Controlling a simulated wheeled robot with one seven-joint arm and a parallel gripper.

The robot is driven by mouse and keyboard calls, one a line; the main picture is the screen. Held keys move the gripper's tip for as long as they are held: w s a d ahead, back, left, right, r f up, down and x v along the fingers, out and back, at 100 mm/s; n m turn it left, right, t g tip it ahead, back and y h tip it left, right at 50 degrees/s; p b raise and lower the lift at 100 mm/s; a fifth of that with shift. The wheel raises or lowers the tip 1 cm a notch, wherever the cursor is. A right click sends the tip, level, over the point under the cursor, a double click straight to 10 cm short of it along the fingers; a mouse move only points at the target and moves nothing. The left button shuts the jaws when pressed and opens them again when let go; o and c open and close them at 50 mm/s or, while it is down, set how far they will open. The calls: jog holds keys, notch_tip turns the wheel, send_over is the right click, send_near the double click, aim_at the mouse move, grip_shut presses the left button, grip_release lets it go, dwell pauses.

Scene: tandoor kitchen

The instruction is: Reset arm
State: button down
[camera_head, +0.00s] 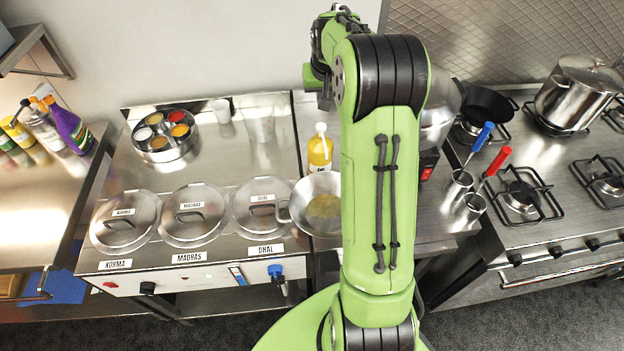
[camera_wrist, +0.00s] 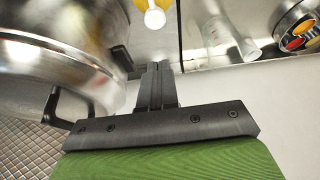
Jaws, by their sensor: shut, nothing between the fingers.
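My green arm rises through the middle of the head view and bends over near the back wall. My gripper (camera_wrist: 158,72) shows in the wrist view with its dark fingers together and nothing between them. In the head view the arm hides the fingers. In the wrist view a large shiny metal vessel (camera_wrist: 50,60) with a black handle is close to the left of the fingers. A yellow bottle with a white top (camera_wrist: 154,16) is just beyond the fingertips. I cannot tell whether the fingers touch anything.
Lidded pots (camera_head: 194,215) labelled Korma, Madras and Dhal sit in the left counter. A spice tin (camera_head: 165,151) stands behind them. A pan (camera_head: 318,203) and the yellow bottle (camera_head: 320,150) are left of my arm. The stove on the right holds a black pan (camera_head: 488,104) and a stockpot (camera_head: 577,92).

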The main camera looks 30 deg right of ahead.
jog(key=s+a+r+n+b, duration=0.1)
jog(key=s+a+r+n, duration=0.1)
jog(key=s+a+r, duration=0.4)
jog(key=s+a+r+n+b, duration=0.1)
jog(key=s+a+r, duration=0.1)
jog(key=s+a, duration=0.7)
jog(key=s+a+f+n+y+b, duration=0.1)
jog(key=s+a+f, duration=0.1)
jog(key=s+a, duration=0.2)
jog(key=s+a+f+n+t+y, duration=0.1)
jog(key=s+a, duration=0.3)
jog(key=s, duration=0.7)
jog(key=shift+a+f+b, duration=0.2)
jog(key=shift+f+b, duration=0.2)
jog(key=shift+f, duration=0.5)
jog(key=shift+d, duration=0.15)
